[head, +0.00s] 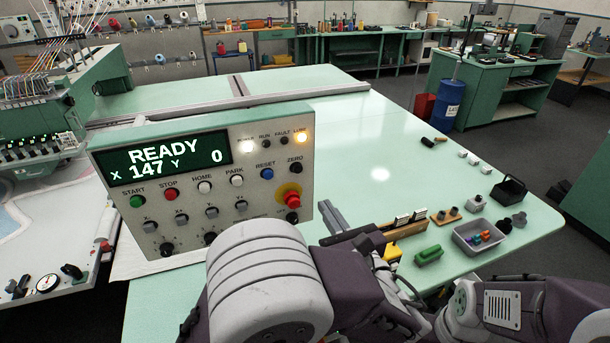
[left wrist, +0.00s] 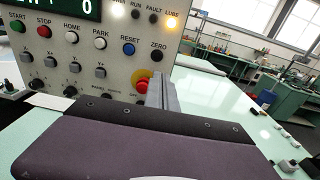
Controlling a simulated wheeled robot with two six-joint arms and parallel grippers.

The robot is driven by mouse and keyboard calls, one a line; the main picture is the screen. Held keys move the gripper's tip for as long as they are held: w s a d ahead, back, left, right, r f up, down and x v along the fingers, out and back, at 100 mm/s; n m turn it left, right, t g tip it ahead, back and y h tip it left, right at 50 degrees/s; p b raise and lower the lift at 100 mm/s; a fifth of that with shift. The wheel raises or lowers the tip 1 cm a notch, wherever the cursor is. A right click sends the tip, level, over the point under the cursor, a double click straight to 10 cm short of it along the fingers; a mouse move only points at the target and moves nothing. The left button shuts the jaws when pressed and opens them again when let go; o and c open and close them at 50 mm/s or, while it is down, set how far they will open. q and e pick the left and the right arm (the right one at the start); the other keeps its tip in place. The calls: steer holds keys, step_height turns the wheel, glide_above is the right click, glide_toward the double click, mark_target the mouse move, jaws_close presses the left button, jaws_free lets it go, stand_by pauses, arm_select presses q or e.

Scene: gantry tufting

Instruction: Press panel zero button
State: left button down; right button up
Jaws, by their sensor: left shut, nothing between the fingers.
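The control panel (head: 240,190) stands upright on the left of the table, its screen reading READY, X 147, Y 0. The black ZERO button (head: 296,168) is at its upper right, below its label and right of the blue RESET button (head: 267,174). The ZERO button also shows in the left wrist view (left wrist: 158,56). My left gripper (head: 331,217) is shut and empty, at the panel's lower right and apart from the ZERO button. In the left wrist view its grey fingers (left wrist: 160,91) overlap the view of the red emergency stop (left wrist: 142,85). My right gripper is out of view.
The red emergency stop (head: 292,199) on its yellow base sits just below ZERO. A grey bin (head: 480,238) with coloured pieces, a green block (head: 429,255) and small parts lie on the right. The table (head: 380,150) behind the panel's right side is mostly clear.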

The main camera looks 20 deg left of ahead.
mark_target(299, 170)
arm_select(q)
steer(key=p+x, duration=0.1)
steer(key=x, duration=0.5)
steer(key=p+x, duration=0.2)
steer(key=x, duration=0.5)
steer(key=shift+s+a, duration=0.1)
steer(key=shift+a, duration=0.25)
